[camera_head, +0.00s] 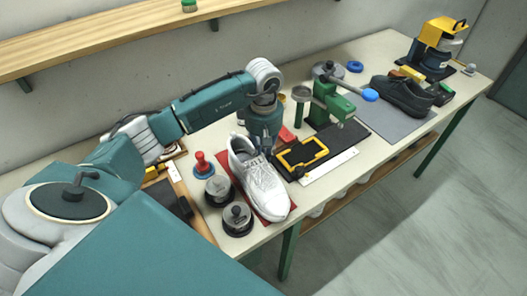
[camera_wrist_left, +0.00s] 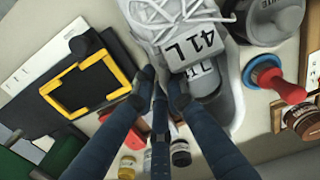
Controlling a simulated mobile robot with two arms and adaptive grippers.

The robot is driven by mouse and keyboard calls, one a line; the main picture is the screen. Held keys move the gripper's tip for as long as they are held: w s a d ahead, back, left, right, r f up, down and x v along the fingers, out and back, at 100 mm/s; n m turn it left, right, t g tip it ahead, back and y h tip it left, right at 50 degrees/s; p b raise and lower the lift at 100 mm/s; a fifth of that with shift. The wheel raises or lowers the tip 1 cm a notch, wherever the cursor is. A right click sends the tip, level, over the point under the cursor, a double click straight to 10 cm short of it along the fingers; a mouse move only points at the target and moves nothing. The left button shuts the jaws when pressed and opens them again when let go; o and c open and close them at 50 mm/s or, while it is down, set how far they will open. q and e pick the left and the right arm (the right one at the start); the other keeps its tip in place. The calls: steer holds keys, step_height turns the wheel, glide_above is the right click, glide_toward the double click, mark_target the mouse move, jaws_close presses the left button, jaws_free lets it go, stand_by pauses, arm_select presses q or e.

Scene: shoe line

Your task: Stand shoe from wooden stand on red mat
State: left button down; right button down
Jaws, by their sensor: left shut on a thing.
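A white lace-up shoe (camera_head: 262,190) is over the red mat (camera_head: 223,166), sole down with its toe toward the table's front edge. I cannot tell whether the sole touches the mat, since the shoe covers most of it. My left gripper (camera_head: 262,150) is above the shoe's collar and shut on it. My right gripper is not in view. I cannot make out the wooden stand for certain.
A yellow-and-black frame (camera_head: 302,154) lies right of the shoe. Two dark round tins (camera_head: 237,218) and a red-knobbed stamp (camera_head: 203,166) stand close on its left. A green press (camera_head: 328,103) is behind. A black shoe (camera_head: 402,95) rests on a grey mat (camera_head: 372,118) farther right.

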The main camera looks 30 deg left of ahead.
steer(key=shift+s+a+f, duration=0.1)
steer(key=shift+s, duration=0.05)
arm_select(q)
steer(key=shift+f+b, duration=0.15)
steer(key=shift+b, duration=0.2)
steer(key=c, duration=1.8)
jaws_free()
steer(key=shift+c, duration=0.2)
steer(key=shift+o, duration=0.4)
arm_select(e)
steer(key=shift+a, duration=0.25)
